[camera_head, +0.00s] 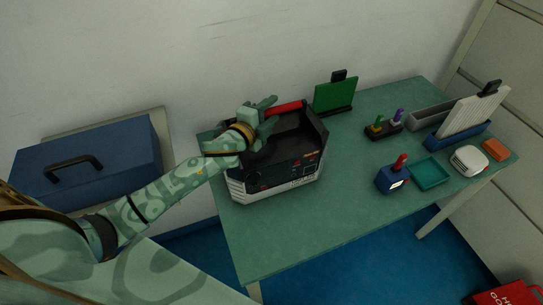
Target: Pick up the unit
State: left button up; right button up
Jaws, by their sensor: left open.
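The unit (280,172) is a black and light grey box with a control panel on its front and a red handle (285,107) across its top. It stands on the left part of the green table. My left gripper (268,110) is open at the left end of the red handle, above the unit's top. Whether the fingers touch the handle or straddle it I cannot tell. My left arm comes in from the left and hides the unit's upper left corner. My right gripper is not in view.
The green table (300,225) has clear room in front. A green board (335,95) stands behind the unit. Screwdrivers in a holder (383,130), a blue block (391,180), a teal tray (430,174) and a white device (469,160) are to the right. A blue case (90,160) is at left.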

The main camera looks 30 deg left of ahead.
pick_arm(q)
jog(key=shift+s+r, duration=0.1)
grip_shut()
dwell(1.2)
jog(key=shift+r, duration=0.25)
